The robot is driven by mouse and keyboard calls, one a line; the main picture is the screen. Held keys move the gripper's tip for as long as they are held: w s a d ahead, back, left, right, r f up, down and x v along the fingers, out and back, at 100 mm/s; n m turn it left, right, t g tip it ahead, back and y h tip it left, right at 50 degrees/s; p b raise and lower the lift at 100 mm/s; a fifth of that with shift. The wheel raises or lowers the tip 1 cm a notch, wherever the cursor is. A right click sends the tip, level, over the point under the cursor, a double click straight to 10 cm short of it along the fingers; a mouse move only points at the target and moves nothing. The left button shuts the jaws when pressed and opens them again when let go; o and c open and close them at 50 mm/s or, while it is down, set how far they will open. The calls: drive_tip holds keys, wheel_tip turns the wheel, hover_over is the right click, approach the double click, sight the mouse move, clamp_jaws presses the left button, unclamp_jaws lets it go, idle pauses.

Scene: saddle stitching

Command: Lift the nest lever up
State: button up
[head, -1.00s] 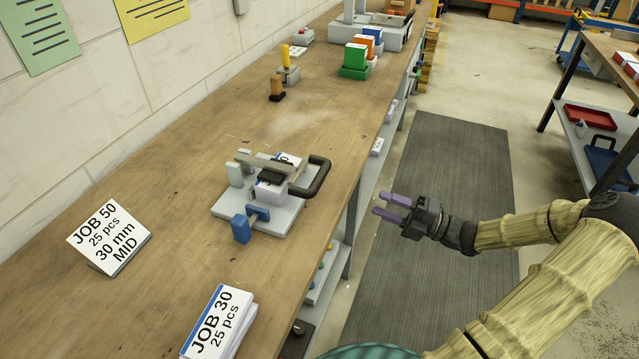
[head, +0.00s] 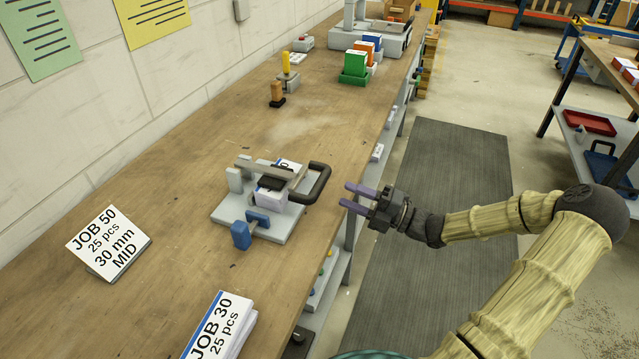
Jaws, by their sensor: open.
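The nest (head: 285,225) is a light grey plate on the wooden bench, with grey posts at its back and a blue block at its front left. Its lever (head: 319,183) is a grey bar with a dark looped handle at the right end, lying low across the nest. A dark pad under the bar sits over a white and lilac stack of booklets (head: 271,198). My gripper (head: 352,198) is open and empty, with purple fingers pointing left toward the handle. It is just right of the handle, with a small gap between them in the picture.
A JOB 50 sign (head: 108,243) stands at the left, and a JOB 30 stack (head: 222,328) lies at the front. Farther back are an orange-handled stamp (head: 277,93), a yellow-topped tool (head: 286,65) and a green holder (head: 353,72). The bench edge runs below my gripper.

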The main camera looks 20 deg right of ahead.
sight(320, 184)
drive_tip(key=x, duration=0.8)
drive_tip(key=shift+w+a, duration=0.2)
drive_tip(key=shift+a, duration=0.1)
clamp_jaws()
